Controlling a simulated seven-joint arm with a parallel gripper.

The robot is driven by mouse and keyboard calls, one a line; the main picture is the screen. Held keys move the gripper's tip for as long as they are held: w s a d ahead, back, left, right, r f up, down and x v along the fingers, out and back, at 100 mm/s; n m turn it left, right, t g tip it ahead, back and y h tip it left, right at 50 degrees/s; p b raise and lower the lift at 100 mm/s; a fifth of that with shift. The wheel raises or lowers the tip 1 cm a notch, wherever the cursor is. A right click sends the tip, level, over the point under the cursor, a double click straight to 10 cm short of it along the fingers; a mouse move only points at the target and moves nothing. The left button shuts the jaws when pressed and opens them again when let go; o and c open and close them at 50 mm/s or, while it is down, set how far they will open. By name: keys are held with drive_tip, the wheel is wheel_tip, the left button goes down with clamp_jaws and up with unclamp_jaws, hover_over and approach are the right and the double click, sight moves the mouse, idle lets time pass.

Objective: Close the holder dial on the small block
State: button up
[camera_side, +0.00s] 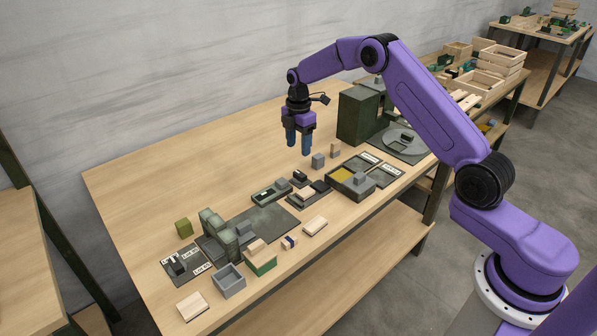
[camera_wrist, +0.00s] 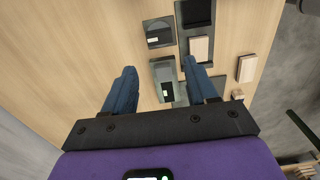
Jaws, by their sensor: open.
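My gripper (camera_side: 299,150) hangs above the middle of the bench, pointing down, its blue fingers apart and nothing between them. It also shows in the wrist view (camera_wrist: 160,68). I cannot tell for sure which part is the holder dial. A low green holder (camera_side: 270,191) with a pale label sits on the bench, and beside it a dark fixture (camera_side: 309,193) carries a light block. A small grey block (camera_side: 318,161) and a small wooden block (camera_side: 335,150) stand close to the gripper, apart from it. In the wrist view a green labelled holder (camera_wrist: 163,78) lies beyond the fingers.
A tall green box (camera_side: 358,116) and a grey round plate (camera_side: 405,145) stand at the back right. A divided tray (camera_side: 352,183) lies right of the gripper. Green fixtures and loose blocks crowd the front left. The bench's left rear (camera_side: 160,170) is clear.

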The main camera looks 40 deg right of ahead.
sight(298, 174)
wheel_tip(298, 174, down, 10)
drive_tip(key=shift+f, duration=0.25)
idle(0.3)
drive_tip(key=c, duration=0.8)
